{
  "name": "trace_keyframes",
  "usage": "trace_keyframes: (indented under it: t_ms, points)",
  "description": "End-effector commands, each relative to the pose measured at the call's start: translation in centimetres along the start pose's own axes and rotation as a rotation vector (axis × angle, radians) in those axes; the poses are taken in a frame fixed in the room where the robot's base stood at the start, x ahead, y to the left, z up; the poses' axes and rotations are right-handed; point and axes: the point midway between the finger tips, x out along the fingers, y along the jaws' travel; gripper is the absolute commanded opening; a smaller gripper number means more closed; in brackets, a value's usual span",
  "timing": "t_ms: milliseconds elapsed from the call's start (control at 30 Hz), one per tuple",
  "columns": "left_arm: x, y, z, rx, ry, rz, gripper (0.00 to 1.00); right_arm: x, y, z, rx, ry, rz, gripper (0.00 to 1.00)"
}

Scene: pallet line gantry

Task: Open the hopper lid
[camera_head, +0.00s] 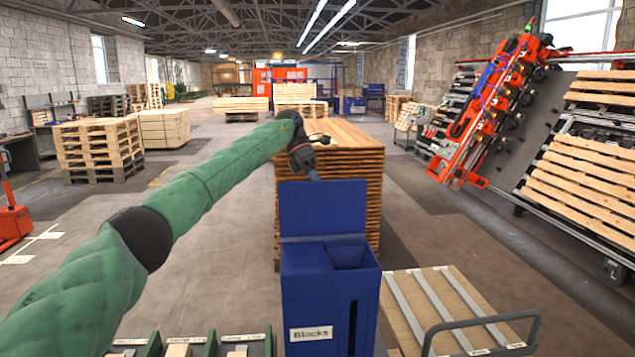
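The blue hopper (310,303) with a "Blocks" label stands at the lower middle. Its blue lid (322,210) stands upright at the back of the hopper, and the hopper's mouth (352,256) is uncovered. My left arm reaches in from the left. My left gripper (313,174) is at the top edge of the lid; it is too small to tell whether it touches the lid, or whether its fingers are open or shut. My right gripper is not in view.
A stack of wooden boards (345,160) stands behind the lid. A cart (440,300) with a grey handle is right of the hopper. Labelled bins (205,345) are at the front left. A red gantry machine (490,105) and pallets are at the right. Open floor lies left.

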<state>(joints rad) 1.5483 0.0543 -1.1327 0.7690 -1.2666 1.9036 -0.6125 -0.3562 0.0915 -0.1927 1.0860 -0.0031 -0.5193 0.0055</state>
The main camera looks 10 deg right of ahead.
Motion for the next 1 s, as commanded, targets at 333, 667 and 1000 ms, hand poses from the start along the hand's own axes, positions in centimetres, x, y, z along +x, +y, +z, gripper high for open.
trace_keyframes:
  t_ms: [333, 667, 1000]
  points:
    - [0.89, 0.29, -0.27, -0.01, 0.007, -0.021, 0.0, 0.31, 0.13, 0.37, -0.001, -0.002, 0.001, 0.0]
    - [0.68, 0.19, -0.19, -0.008, 0.005, -0.019, 0.36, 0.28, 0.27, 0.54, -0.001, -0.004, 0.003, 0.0]
    - [-0.04, 0.11, -0.07, -0.007, 0.002, -0.015, 0.36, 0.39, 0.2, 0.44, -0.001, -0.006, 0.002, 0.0]
